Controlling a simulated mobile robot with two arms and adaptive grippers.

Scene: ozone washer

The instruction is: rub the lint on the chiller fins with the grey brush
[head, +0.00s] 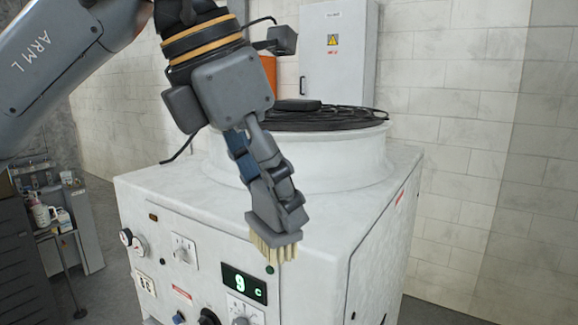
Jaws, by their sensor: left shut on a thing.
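My left gripper (275,190) is shut on the grey brush (272,222), whose pale bristles (273,248) point down. The brush is in front of the upper front edge of the white chiller (330,240), above its green display. I cannot tell whether the bristles touch the chiller. The chiller fins and the lint on them cannot be made out in this view. My right gripper is not in view.
The chiller's front has a lit display (244,284), gauges (133,240) and knobs. A round black fan grille (325,118) tops it. A grey electrical cabinet (338,55) is behind. A cluttered cart (50,215) stands at left. Floor at right is clear.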

